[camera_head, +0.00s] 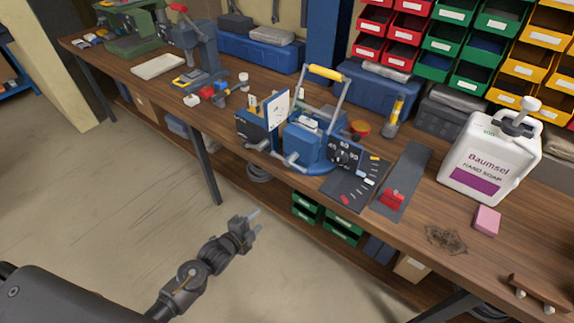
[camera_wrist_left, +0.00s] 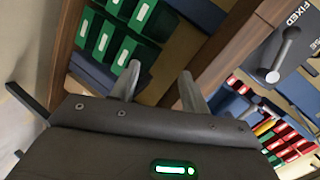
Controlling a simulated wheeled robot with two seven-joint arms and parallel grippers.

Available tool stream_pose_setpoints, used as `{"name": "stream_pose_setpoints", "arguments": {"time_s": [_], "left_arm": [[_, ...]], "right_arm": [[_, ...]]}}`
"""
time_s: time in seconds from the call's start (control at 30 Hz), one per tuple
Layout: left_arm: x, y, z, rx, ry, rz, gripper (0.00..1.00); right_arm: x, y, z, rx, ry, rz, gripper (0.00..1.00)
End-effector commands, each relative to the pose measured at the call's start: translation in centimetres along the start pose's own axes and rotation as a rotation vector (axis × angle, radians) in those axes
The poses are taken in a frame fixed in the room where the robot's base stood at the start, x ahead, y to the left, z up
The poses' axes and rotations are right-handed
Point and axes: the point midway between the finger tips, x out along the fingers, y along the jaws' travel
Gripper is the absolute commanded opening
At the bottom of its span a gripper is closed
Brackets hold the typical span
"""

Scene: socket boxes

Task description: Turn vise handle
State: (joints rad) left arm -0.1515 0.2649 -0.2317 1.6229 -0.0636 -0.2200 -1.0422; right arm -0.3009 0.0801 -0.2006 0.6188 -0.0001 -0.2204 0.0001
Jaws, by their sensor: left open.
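A blue vise-like device (camera_head: 305,147) stands on the workbench in the middle of the head view. It has a white plate, a black dial face (camera_head: 345,155) with numbers, and a tall lever with a yellow grip (camera_head: 326,73). A short grey handle (camera_head: 291,160) sticks out of its front. In the left wrist view a grey handle (camera_wrist_left: 282,55) shows at the upper right beside a dark panel marked FIXED. My left gripper (camera_head: 255,219) is open and empty, in front of and below the bench edge, apart from the device. My right gripper is not in view.
The wooden workbench (camera_head: 420,215) carries a white soap bottle (camera_head: 489,160), a pink block (camera_head: 487,220) and a red clip on a dark strip. Green bins (camera_head: 341,227) sit on the shelf below. A bench leg (camera_head: 203,165) stands left of my gripper. The floor in front is clear.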

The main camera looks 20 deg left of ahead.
Motion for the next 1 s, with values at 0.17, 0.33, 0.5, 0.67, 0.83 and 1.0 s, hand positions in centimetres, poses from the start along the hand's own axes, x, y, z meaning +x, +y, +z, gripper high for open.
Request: {"name": "stream_pose_setpoints", "arguments": {"time_s": [0.17,0.33,0.5,0.67,0.83,1.0], "left_arm": [[-1.9,-11.8,-5.7,0.345,0.117,-0.257,0.46],[-3.8,-16.1,-8.2,0.491,0.146,-0.368,0.46],[-4.0,-16.8,-8.6,0.513,0.149,-0.385,0.46],[-2.8,-17.4,-8.9,0.510,0.147,-0.384,0.46],[0.0,-18.5,-9.6,0.507,0.146,-0.385,0.46],[2.9,-19.4,-10.3,0.507,0.147,-0.383,0.46]], "right_arm": [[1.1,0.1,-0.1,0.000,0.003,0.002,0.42],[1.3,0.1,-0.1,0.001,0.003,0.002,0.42],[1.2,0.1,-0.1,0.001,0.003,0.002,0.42],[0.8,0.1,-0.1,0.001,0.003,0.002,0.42],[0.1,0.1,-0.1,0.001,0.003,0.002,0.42],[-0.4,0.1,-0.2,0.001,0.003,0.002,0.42]]}}
